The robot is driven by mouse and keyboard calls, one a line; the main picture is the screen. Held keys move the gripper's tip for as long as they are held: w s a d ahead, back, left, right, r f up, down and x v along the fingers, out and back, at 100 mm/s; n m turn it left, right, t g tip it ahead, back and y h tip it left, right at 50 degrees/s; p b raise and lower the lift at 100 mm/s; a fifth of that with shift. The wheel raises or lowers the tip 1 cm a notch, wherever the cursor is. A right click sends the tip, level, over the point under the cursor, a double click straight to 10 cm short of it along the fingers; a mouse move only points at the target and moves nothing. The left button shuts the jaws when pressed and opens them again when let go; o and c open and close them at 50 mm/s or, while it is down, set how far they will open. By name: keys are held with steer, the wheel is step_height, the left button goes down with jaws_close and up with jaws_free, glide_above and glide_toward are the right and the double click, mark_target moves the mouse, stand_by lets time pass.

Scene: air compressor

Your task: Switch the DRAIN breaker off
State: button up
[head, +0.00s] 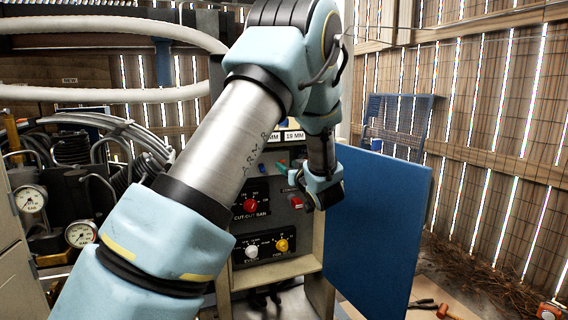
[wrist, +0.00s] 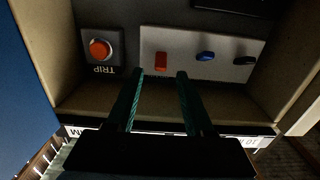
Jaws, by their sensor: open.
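In the wrist view, which shows the panel upside down, a pale switch plate (wrist: 225,68) carries a red switch (wrist: 161,61), a blue switch (wrist: 205,56) and a black switch (wrist: 244,60). No DRAIN label is readable, so I cannot tell which is the DRAIN breaker. My gripper (wrist: 160,74) is open and empty, its two dark green fingers pointing at the plate, with the red switch between and just beyond the tips in the picture. Contact cannot be told. In the head view my gripper (head: 318,190) is at the cabinet's upper opening, and my wrist partly hides the switches.
A red TRIP button (wrist: 100,48) sits beside the plate. The cabinet's shelf edge (wrist: 80,100) and side wall (wrist: 300,95) frame the recess. A blue door (head: 378,230) stands open at right. Red (head: 250,205), white (head: 252,251) and yellow (head: 282,245) knobs are lower down.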

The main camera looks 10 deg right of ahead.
mark_target(283, 162)
steer(key=shift+w+a, duration=0.2)
steer(key=shift+w, duration=0.85)
steer(key=shift+w+a, duration=0.15)
steer(key=shift+w, duration=0.9)
jaws_close()
